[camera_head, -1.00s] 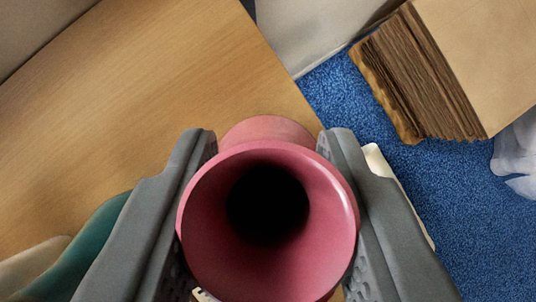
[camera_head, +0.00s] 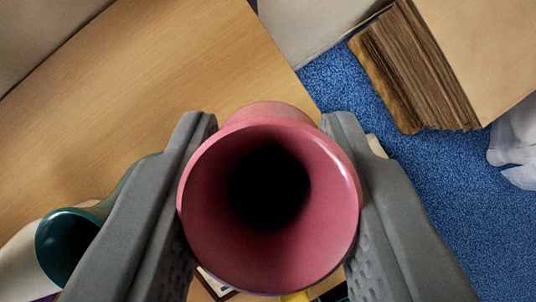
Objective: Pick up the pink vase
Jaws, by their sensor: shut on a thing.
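The pink vase (camera_head: 215,235) fills the lower middle of the view, its round mouth facing the camera and its inside dark. My gripper (camera_head: 268,135) has one grey finger on each side of the vase and is shut on it. The vase's far side shows as a paler pink curve beyond the rim. Its base is hidden, so I cannot tell directly how far it is from the wooden table top (camera_head: 190,70).
A dark green vessel with an open mouth (camera_head: 62,245) is at the lower left, beside my left finger. Small items show below the vase. Blue carpet (camera_head: 430,185) lies at the right, with a large brown stack (camera_head: 420,70) and a white crumpled thing (camera_head: 515,150).

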